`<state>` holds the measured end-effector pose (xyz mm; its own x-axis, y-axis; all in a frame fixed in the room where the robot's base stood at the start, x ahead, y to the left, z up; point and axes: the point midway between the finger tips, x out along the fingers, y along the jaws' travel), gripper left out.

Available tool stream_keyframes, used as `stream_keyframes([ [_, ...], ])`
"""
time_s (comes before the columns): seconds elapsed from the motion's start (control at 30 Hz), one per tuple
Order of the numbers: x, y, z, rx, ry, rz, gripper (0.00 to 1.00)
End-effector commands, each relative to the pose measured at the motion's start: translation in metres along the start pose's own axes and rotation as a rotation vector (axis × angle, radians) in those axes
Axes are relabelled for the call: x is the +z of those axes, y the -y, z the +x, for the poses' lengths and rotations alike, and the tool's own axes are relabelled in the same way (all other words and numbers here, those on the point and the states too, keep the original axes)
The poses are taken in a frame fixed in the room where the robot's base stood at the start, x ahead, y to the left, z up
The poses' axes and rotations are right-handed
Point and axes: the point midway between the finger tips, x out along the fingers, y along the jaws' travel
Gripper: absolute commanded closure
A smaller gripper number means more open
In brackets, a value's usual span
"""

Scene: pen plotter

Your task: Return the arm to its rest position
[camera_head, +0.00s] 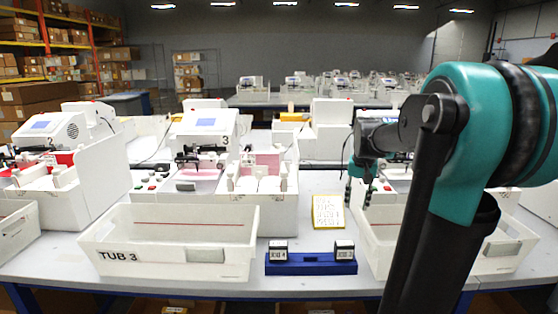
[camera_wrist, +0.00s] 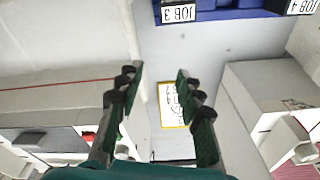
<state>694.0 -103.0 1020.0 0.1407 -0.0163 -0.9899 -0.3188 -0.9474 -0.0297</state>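My gripper (camera_head: 359,188) hangs above the table at the right of the head view, in front of my arm's teal joint. In the wrist view my gripper (camera_wrist: 160,88) has its two fingers spread apart with nothing between them. Beyond the fingers, the table surface and a yellow-edged printed card (camera_wrist: 173,104) show. My arm's dark link covers part of the right-hand tub and plotter.
A white tub marked TUB 3 (camera_head: 170,252) stands at the front, with plotter 3 (camera_head: 208,122) behind it. A blue holder (camera_head: 310,264) bears two JOB blocks (camera_head: 278,251). Another white tub (camera_head: 383,250) stands right, close under my gripper. Clear table lies around the card.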

Motion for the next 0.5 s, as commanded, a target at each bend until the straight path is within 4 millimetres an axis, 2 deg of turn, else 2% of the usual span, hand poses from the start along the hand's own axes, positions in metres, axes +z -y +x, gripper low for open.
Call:
stream_keyframes([
  [0.2,0.112,0.003,0.082,-0.03,-0.104,-0.156,0.64],
  [0.3,0.162,-0.001,0.114,-0.041,-0.152,-0.222,0.64],
  [0.4,0.2,-0.006,0.138,-0.049,-0.188,-0.272,0.64],
  [0.5,0.225,-0.009,0.152,-0.054,-0.211,-0.303,0.64],
])
